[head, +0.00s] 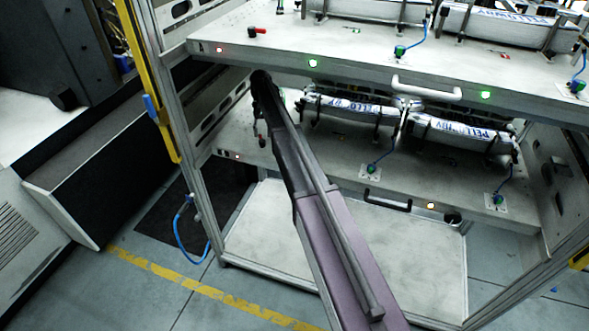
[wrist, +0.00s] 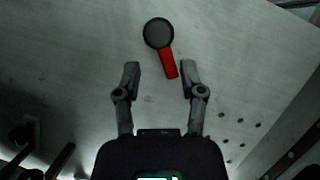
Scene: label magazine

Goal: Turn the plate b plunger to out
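A plunger with a round black knob and a red lever (wrist: 168,63) lies on a pale plate (wrist: 75,60) in the wrist view. The lever points down and slightly right from the knob. My gripper (wrist: 160,67) is open, with its two fingers apart. The lever's free end lies between the fingertips in the picture, nearer the right one; contact cannot be made out. In the head view my arm reaches to the left end of the lower shelf (head: 230,138), and its wrist hides most of that spot. I see no label naming plate b.
A similar red-handled part (head: 257,31) sits on the upper shelf (head: 340,52), above my arm. A frame post (head: 180,110) stands left. Small holes dot the plate in the wrist view.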

